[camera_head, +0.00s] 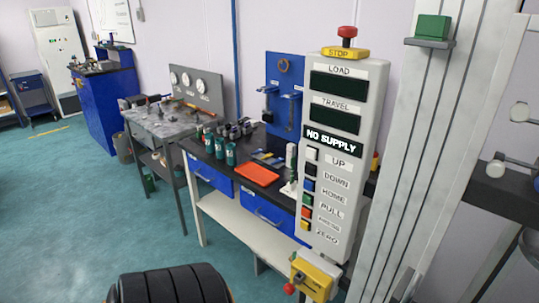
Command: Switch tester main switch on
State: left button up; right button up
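The tester's control panel (341,155) is a tall grey box at the right of centre. Its LOAD display (339,88) and TRAVEL display (335,115) are dark, and a strip (333,140) reads NO SUPPLY. Buttons labelled UP, DOWN, HOME, PULL and ZERO run down it; another label is too small to read. A red STOP knob (347,32) stands on a yellow base on top. Below the panel is a yellow box (313,277) with a red knob (290,289) at its lower left; it looks like the main switch. Neither gripper is in view.
The tester's pale column (420,150) rises right of the panel. A dark bench (222,170) with an orange tray (257,174) and green cups (231,154) stands to the left. A ribbed black shape (172,285) fills the bottom edge. The green floor (60,220) at left is clear.

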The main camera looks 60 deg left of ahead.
aim_at(289, 289)
jog(key=u, duration=1.6)
